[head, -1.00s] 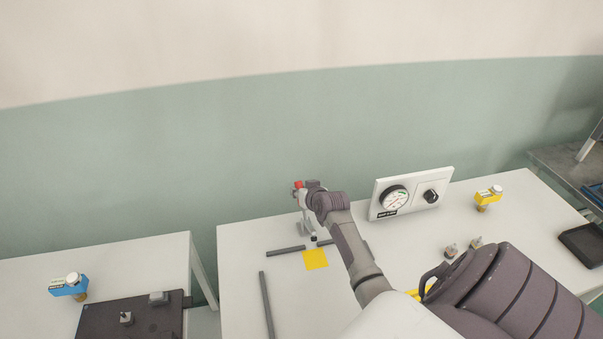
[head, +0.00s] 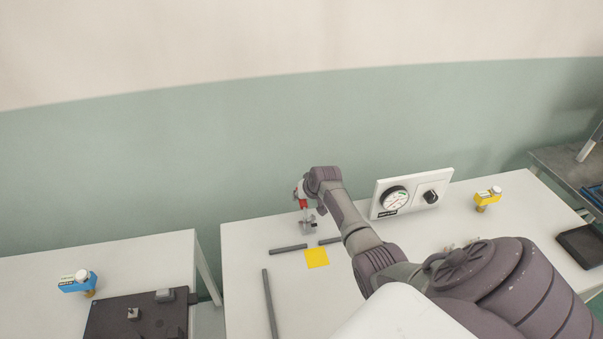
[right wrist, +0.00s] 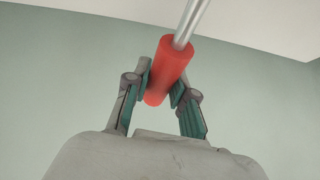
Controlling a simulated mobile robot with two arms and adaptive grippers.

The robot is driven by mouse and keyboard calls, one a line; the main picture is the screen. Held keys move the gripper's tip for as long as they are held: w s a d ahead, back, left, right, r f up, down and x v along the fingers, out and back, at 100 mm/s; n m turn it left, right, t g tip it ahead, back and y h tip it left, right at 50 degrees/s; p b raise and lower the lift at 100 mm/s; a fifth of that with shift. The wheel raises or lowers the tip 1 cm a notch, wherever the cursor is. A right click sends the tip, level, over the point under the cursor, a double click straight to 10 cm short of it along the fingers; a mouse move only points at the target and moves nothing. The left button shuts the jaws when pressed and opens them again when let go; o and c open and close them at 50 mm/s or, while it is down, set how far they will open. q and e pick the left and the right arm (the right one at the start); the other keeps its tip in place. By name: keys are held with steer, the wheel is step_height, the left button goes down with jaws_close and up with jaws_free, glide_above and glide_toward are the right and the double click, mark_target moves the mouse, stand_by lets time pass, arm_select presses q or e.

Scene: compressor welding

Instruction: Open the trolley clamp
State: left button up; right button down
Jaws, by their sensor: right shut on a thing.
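The trolley clamp (head: 308,228) is a small grey metal device near the back edge of the middle white table. Its red handle (right wrist: 168,72) sits between the fingers of my right gripper (right wrist: 162,90) in the right wrist view, with a bare metal rod running on up from it. In the head view the right gripper (head: 301,192) is at the red grip, above the clamp base, and is shut on it. My wrist hides part of the handle and lever there. My left gripper is not in view.
A white panel with a gauge (head: 411,192) stands right of the clamp. Dark bars (head: 269,300) and a yellow square (head: 316,258) lie in front. A yellow device (head: 487,198) is at right and a blue one (head: 75,285) on the left table.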

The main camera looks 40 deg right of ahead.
steer(key=shift+f, duration=0.1)
steer(key=c, duration=0.9)
jaws_free()
steer(key=shift+c, duration=0.2)
steer(key=v, duration=1.2)
